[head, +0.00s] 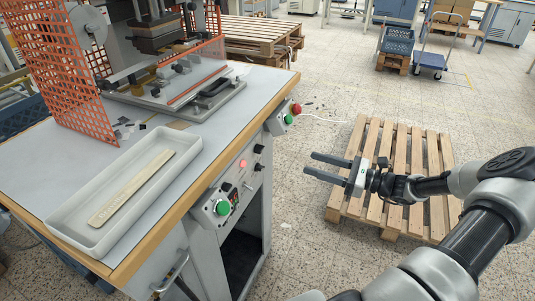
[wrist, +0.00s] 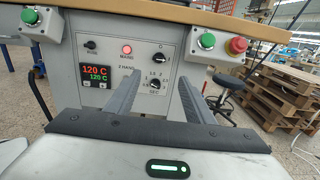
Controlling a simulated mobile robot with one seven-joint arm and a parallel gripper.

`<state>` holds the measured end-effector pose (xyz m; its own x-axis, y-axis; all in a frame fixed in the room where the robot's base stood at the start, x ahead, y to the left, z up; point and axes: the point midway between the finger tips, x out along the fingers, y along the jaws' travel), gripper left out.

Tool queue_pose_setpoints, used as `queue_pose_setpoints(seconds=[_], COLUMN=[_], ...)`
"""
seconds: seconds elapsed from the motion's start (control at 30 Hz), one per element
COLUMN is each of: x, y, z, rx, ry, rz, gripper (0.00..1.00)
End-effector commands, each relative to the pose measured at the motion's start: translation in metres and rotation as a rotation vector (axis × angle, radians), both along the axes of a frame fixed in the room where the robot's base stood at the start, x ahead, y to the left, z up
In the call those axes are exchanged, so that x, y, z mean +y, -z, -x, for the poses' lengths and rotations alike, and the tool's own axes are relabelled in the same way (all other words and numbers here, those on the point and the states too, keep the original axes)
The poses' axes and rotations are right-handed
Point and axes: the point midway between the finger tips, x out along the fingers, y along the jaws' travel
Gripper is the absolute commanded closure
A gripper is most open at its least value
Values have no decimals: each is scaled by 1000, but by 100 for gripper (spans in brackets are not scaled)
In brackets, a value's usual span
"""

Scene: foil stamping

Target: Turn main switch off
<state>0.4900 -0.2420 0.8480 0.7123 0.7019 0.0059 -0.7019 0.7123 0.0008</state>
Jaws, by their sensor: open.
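The control panel is on the front of the grey machine table. It carries a lit red lamp marked MAINS (wrist: 127,49). A black rotary knob (wrist: 160,58) sits right of the lamp, with a 0 above it; it looks like the main switch. In the head view this knob (head: 258,149) is near the panel's upper right. Its exact pointer direction is too small to tell. My gripper (head: 308,163) is open and empty, in the air to the right of the panel and apart from it. In the wrist view its two fingers (wrist: 157,82) point toward the panel.
A lit temperature display (wrist: 95,79), a green button (wrist: 207,40) and a red stop button (wrist: 236,45) are near the panel. A white tray (head: 75,232) and an orange mesh guard (head: 62,75) are on the table. A wooden pallet (head: 350,212) lies below my gripper.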

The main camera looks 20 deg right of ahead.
Motion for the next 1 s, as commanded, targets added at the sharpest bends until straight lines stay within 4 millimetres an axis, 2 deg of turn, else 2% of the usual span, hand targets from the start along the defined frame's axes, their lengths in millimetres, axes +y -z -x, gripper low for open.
queue_pose_setpoints(seconds=[0.17,0.7,1.0], x=[21,101,119], y=[1,2,0], z=[-19,-99,-119], rx=[1,2,2], ry=[-6,-6,-3], rz=[1,4,4], gripper=[52,52,52])
